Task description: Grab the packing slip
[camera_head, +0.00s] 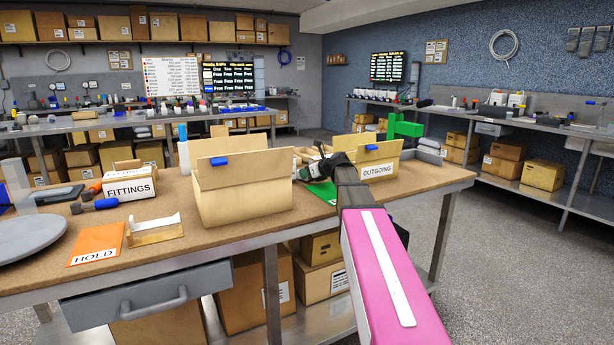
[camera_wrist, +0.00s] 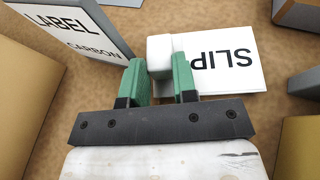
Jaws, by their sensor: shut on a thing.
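The packing slip (camera_wrist: 245,72) is a white card printed "SLIP", seen upside down in the wrist view. A small white block (camera_wrist: 160,52) stands at its left end. My gripper (camera_wrist: 159,75) has its two green fingers closed on this block, one on each side. The card lies flat or very near the brown tabletop; I cannot tell whether it is lifted. In the head view my dark wrist (camera_head: 322,167) is over the table between two cardboard boxes, and I cannot make out the slip there.
In the wrist view a box marked "LABEL CARBON" (camera_wrist: 75,30) stands close on the left. Grey objects lie at the right. In the head view an open carton (camera_head: 240,205) stands left of my arm and the "OUTGOING" box (camera_head: 377,171) right. An orange "HOLD" sheet (camera_head: 97,240) lies front left.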

